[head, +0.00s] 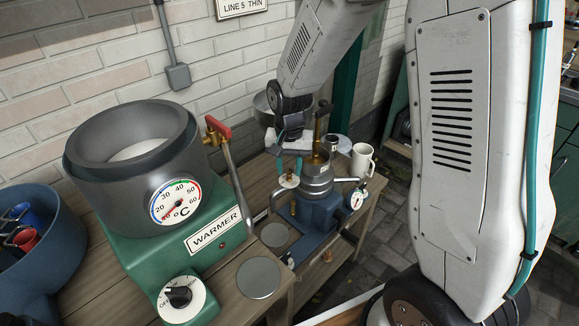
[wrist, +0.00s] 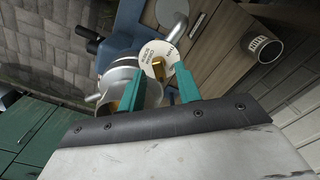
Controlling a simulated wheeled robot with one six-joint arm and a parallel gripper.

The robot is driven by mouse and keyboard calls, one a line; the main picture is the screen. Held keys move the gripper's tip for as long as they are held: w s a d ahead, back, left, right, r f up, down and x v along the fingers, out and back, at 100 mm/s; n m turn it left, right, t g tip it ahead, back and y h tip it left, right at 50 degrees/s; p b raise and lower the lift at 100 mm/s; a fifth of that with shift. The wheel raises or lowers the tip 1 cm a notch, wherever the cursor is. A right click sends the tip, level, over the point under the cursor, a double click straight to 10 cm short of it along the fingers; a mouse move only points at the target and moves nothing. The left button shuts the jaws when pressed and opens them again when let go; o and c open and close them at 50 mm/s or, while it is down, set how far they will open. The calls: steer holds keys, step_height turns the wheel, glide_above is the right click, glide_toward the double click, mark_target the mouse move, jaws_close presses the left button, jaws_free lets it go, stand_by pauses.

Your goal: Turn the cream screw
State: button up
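The cream screw is a small brass piece (head: 289,178) on a pale round dial at the left side of the steel separator bowl (head: 317,178). In the wrist view the brass screw (wrist: 157,69) sits on the lettered white dial (wrist: 152,53); the lettering is too small to read. My gripper (head: 289,168) hangs over the dial, with one teal finger on each side of the screw. In the wrist view my gripper (wrist: 147,80) has its fingers well apart, with a gap around the screw. Whether either finger touches it, I cannot tell.
The separator's blue base (head: 320,212) stands on a wooden bench. A green warmer (head: 205,240) with a grey vat is at the left. A white mug (head: 362,160) stands behind the separator. A tall brass piece (head: 320,125) rises above the bowl close to my gripper.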

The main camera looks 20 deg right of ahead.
mark_target(289, 171)
step_height(289, 171, up, 8)
steer(key=shift+f, duration=0.25)
stand_by(0.5)
steer(key=s+d+r+n, duration=0.1)
steer(key=s+r, duration=0.3)
steer(key=s, duration=0.5)
steer(key=s+d+r+n, duration=0.1)
steer(key=s+r+n, duration=0.1)
steer(key=s+r, duration=0.3)
steer(key=s+d+r+n+t, duration=0.1)
steer(key=s+r, duration=0.3)
steer(key=s, duration=0.8)
steer(key=shift+s+d+r+n, duration=0.25)
steer(key=shift+s+n, duration=0.1)
steer(key=shift+n, duration=0.45)
